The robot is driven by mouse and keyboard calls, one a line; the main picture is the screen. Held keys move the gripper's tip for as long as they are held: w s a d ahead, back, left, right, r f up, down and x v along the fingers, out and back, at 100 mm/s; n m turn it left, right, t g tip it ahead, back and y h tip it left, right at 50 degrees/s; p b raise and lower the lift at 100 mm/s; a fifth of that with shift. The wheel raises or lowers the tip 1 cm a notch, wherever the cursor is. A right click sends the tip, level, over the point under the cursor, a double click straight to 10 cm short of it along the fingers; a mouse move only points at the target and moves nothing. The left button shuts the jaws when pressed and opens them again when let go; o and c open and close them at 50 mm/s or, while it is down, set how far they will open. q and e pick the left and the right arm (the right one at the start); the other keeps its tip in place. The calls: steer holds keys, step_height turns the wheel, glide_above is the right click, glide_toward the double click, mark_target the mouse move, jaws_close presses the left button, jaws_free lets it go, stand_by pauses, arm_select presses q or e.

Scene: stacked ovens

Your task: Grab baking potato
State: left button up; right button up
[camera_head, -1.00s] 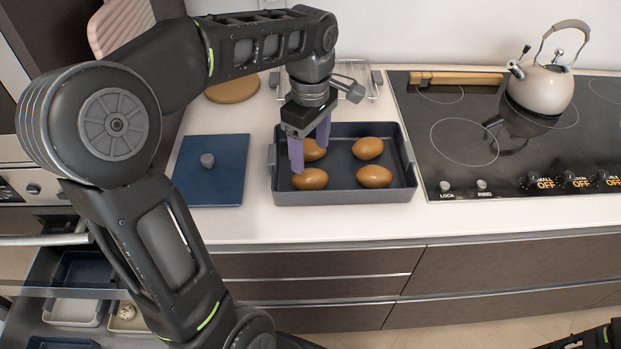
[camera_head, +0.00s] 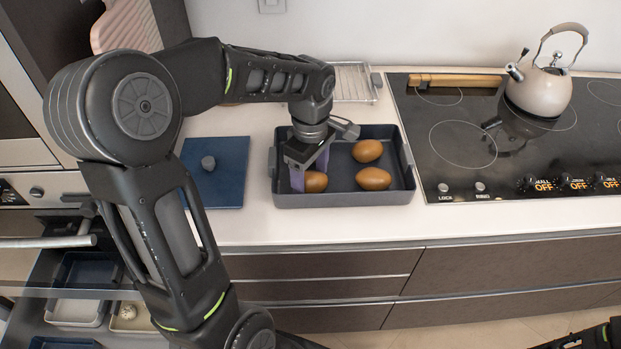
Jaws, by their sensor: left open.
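A dark grey baking tray (camera_head: 345,199) stands on the counter with brown potatoes in it. One potato (camera_head: 368,151) lies at the back right and another (camera_head: 373,178) at the front right. A third potato (camera_head: 316,182) lies at the front left, partly behind my left gripper (camera_head: 311,180). The gripper points down into the left part of the tray, open, with its purple fingers at this potato. I cannot tell whether they touch it. The back left of the tray is hidden by the gripper. My right arm shows only at the lower right edge; its gripper is out of view.
A blue lid (camera_head: 222,180) with a knob lies left of the tray. A black cooktop (camera_head: 460,150) with a kettle (camera_head: 541,88) is at the right. A wire rack (camera_head: 352,82) lies behind the tray. An open drawer (camera_head: 75,308) with containers is at the lower left.

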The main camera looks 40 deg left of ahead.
arm_select(q)
steer(key=shift+f, duration=0.2)
steer(key=shift+c, duration=0.3)
steer(key=c, duration=1.2)
